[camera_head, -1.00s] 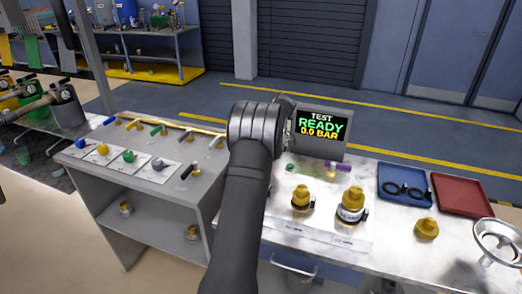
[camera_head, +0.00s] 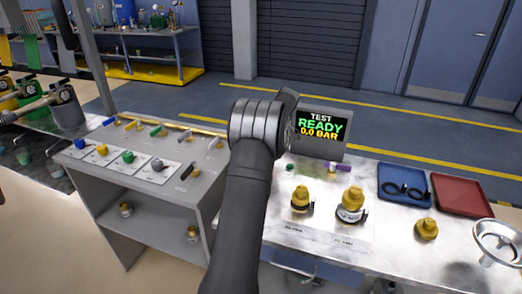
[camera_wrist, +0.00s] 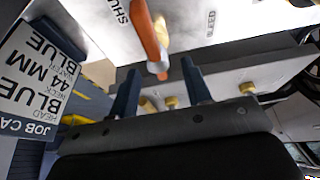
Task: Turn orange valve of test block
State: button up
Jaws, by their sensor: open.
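The orange valve handle (camera_wrist: 147,35) shows in the wrist view as a long lever on a pale panel (camera_wrist: 212,25) marked with "SHU" and "BLEED". A brassy part shows beside it. My gripper (camera_wrist: 160,67) is open, with one dark finger on each side of the lever's near end. I cannot tell whether either finger touches it. In the head view the test display (camera_head: 320,124) reads "TEST READY 0.0 BAR". My arm stands in front of its left side, and the orange valve is hidden there.
A job card (camera_wrist: 35,75) reading "BLUE 44 MM" is at the wrist view's left. Brass fittings (camera_head: 300,199), a blue tray (camera_head: 383,195) and a red tray (camera_head: 462,183) are on the bench right of my arm. A grey stand (camera_head: 105,180) with coloured handles is to the left.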

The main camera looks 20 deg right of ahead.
jog(key=v, duration=1.4)
jog(key=shift+r, duration=0.2)
jog(key=shift+a+f, duration=0.1)
jog(key=shift+f, duration=0.05)
jog(key=x, duration=1.7)
jog(key=v, duration=1.7)
jog(key=x, duration=1.7)
jog(key=shift+f, duration=0.15)
jog(key=m, duration=0.2)
jog(key=m+h, duration=0.1)
jog(key=m, duration=0.1)
jog(key=shift+w+d+m+t+h, duration=0.1)
jog(key=shift+d+m+t+h, duration=0.2)
jog(key=shift+t, duration=0.1)
jog(key=m+h, duration=0.1)
jog(key=m, duration=0.3)
jog(key=shift+w+d+m+h, duration=0.1)
jog(key=shift+d+m+h, duration=0.1)
jog(key=shift+m+h, duration=0.15)
